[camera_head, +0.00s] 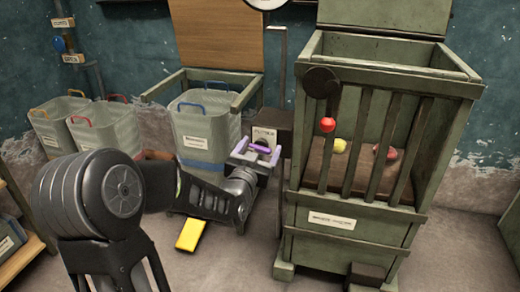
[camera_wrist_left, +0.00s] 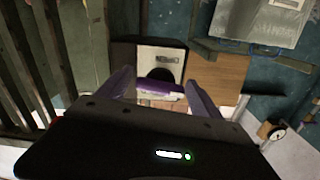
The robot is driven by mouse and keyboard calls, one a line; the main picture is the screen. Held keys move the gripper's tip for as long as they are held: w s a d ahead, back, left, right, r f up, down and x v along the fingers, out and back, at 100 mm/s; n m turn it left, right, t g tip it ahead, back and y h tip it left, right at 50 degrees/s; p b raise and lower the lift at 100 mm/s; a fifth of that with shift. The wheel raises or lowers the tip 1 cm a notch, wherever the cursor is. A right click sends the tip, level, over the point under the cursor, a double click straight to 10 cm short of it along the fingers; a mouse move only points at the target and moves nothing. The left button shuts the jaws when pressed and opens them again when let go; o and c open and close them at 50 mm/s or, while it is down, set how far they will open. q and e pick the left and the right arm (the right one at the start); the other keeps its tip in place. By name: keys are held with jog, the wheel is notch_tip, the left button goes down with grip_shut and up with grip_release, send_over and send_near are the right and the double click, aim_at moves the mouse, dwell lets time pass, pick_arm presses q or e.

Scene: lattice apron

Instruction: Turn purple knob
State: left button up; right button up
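The purple knob (camera_head: 260,147) is a bar-shaped handle on a pale plate labelled "POWER" (camera_head: 264,134), on a dark box fixed to the left side of the green slatted cabinet. My left gripper (camera_head: 256,155) is at the knob, its fingers spread on either side. In the left wrist view, the purple knob (camera_wrist_left: 160,87) lies crosswise between the two fingers of the left gripper (camera_wrist_left: 160,91). The fingertips are close to its ends; whether they touch it is unclear. The right gripper is not in view.
The slatted cabinet (camera_head: 461,160) stands right of the gripper, with a red ball-ended lever (camera_head: 327,125) in front. A yellow object (camera_head: 190,235) is low, near the floor.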

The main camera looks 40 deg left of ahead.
aim_at(259, 151)
pick_arm(q)
jog(key=shift+o, duration=0.4)
jog(key=shift+s+d, duration=0.1)
jog(key=shift+s, duration=0.15)
jog(key=p+v, duration=0.1)
jog(key=v, duration=0.4)
jog(key=shift+s, duration=0.1)
jog(key=shift+s+d+f+b, duration=0.1)
jog(key=shift+s+d+b, duration=0.05)
jog(key=shift+s+b, duration=0.25)
jog(key=shift+s+d, duration=0.25)
jog(key=shift+s, duration=0.35)
